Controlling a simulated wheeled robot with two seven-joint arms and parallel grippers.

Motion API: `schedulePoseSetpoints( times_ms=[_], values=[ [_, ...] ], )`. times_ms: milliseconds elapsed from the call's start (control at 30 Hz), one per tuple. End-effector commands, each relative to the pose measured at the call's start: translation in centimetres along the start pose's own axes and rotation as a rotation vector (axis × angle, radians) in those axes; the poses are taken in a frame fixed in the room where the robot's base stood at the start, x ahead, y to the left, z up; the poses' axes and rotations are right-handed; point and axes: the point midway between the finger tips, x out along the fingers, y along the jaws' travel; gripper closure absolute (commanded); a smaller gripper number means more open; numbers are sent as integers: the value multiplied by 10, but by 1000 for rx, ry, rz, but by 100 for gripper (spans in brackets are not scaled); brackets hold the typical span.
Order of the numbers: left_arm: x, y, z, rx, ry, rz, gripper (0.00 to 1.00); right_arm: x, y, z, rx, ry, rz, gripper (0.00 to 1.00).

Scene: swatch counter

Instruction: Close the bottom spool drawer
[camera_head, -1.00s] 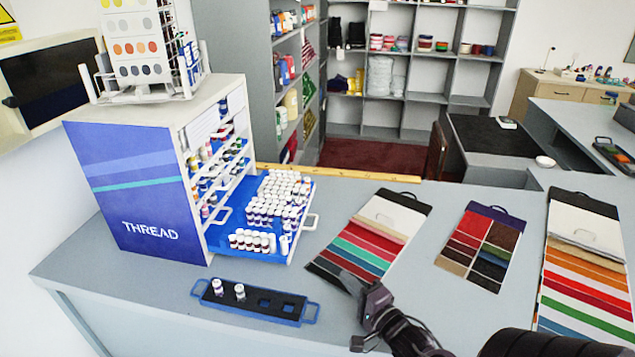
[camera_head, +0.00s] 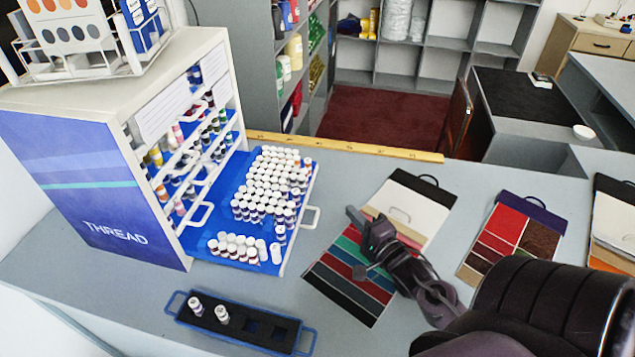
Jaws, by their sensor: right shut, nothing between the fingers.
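The blue bottom spool drawer (camera_head: 212,253) is pulled out to the right from the white and blue thread cabinet (camera_head: 90,215). Rows of white-capped spools (camera_head: 270,185) stand in it, with bare blue floor near the cabinet and at the front. Its white handle (camera_head: 311,217) is on the right-hand end. My right gripper (camera_head: 352,222) is shut and empty, over the left swatch card, a little to the right of the handle and apart from it. My left gripper is not in view.
A dark tray with blue handles (camera_head: 258,327) holds two spools in front of the drawer. Swatch cards (camera_head: 420,205) lie on the counter to the right. A yellow ruler (camera_head: 345,147) lies along the counter's back edge. A rack of sample cards stands on the cabinet.

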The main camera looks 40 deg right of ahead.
Motion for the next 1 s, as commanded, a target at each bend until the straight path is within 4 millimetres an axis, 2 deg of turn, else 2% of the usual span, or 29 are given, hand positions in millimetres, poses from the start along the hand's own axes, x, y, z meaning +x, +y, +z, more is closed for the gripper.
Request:
schedulePoseSetpoints(
  times_ms=[500,700,1000],
  values=[
    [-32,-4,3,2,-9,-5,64,98,-4,0,-2,0,-1,100],
    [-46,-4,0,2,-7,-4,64,116,-4,21,1,0,0,100],
    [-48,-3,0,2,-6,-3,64,122,0,29,-1,0,0,100]
  ],
)
